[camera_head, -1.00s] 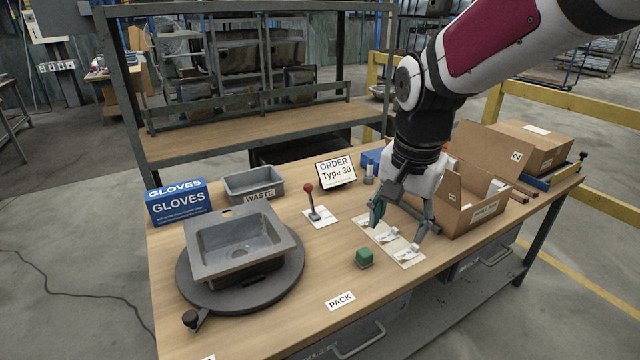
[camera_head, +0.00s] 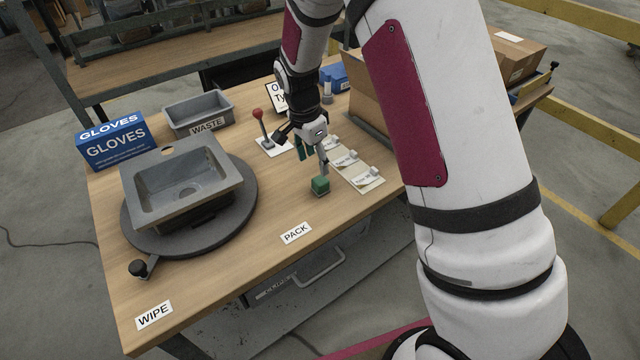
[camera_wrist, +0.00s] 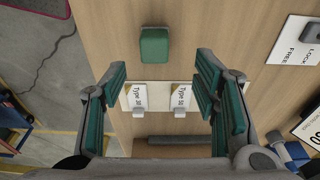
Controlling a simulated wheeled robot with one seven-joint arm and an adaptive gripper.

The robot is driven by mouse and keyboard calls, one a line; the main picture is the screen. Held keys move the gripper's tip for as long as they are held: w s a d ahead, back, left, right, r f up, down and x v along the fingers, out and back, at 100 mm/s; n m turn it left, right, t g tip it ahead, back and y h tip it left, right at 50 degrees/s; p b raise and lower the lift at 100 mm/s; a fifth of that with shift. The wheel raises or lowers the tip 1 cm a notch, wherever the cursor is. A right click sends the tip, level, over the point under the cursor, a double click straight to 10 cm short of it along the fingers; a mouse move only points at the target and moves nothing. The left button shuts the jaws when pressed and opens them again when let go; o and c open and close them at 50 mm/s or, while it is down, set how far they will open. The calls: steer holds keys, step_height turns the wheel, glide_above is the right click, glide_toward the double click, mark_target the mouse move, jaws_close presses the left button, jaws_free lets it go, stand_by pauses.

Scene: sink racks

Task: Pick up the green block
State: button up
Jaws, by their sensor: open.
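My gripper (camera_head: 312,158) is open and empty, above and just behind the block in the head view. In the wrist view my gripper (camera_wrist: 160,88) shows both green-padded fingers wide apart. Part of the fingers is hidden by the wrist in the head view.
The red-knobbed lever (camera_head: 262,130) stands behind left. A grey sink (camera_head: 185,185) sits on a round turntable at left. An open carton (camera_head: 370,100) is partly behind my arm. The table front by PACK (camera_head: 296,233) is clear.

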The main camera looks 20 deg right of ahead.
mark_target(320, 180)
steer(key=f, duration=0.3)
steer(key=shift+d, duration=0.2)
steer(key=shift+s+d+f+p, duration=0.15)
steer(key=shift+d+f, duration=0.1)
steer(key=shift+f, duration=1.1)
steer(key=shift+d+f+p, duration=0.15)
steer(key=shift+d+f, duration=0.1)
steer(key=shift+f, duration=1.05)
jaws_close()
steer(key=shift+r, duration=0.1)
